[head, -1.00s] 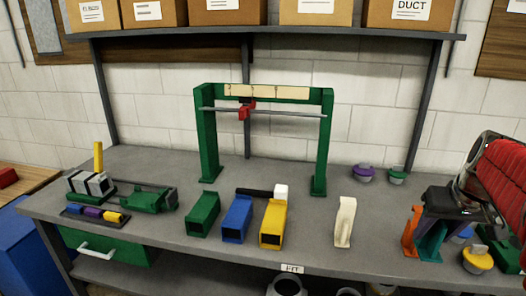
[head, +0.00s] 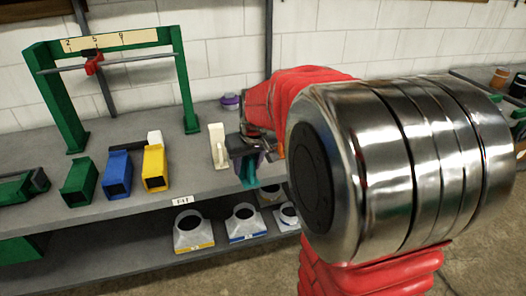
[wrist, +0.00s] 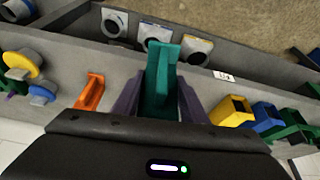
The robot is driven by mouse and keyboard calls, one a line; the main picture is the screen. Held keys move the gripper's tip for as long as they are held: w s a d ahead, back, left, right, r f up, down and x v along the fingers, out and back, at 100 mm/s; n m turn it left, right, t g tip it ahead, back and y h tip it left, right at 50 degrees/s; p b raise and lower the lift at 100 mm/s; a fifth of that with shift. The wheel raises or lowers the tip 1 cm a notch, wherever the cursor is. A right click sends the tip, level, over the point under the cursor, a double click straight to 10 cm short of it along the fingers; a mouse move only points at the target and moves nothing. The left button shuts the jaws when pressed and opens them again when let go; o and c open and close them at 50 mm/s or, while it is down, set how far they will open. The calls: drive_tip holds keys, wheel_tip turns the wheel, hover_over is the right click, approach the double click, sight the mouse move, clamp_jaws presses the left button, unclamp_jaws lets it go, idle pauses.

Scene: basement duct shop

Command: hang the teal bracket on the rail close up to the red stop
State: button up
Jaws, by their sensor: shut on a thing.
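The teal bracket (head: 249,171) is between my gripper's fingers near the bench's front edge; it also shows in the wrist view (wrist: 160,82). My gripper (wrist: 158,100) is shut on it, with one purple-grey finger on each side. I cannot tell whether the bracket's lower end touches the bench. The rail (head: 140,60) is a thin grey bar across the green frame (head: 181,92), at the left of the head view. The red stop (head: 93,65) sits on the rail, left of its middle. The gripper is well right of the frame and lower than the rail.
A cream bracket (head: 217,148) stands just left of my gripper. An orange bracket (wrist: 92,92) stands beside it in the wrist view. Yellow (head: 155,167), blue (head: 118,176) and green (head: 78,183) ducts stand before the frame. My arm hides much of the head view's right.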

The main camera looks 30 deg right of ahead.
drive_tip(key=w+a+f+n, duration=0.1)
drive_tip(key=w+a+f, duration=0.1)
drive_tip(key=a+f, duration=0.3)
drive_tip(key=w+a+f+n, duration=0.1)
drive_tip(key=w+a+f, duration=0.2)
drive_tip(key=a, duration=0.9)
wheel_tip(320, 180, down, 4)
drive_tip(key=shift+w+r+y, duration=0.15)
drive_tip(key=shift+r+y, duration=0.05)
drive_tip(key=shift+y, duration=0.2)
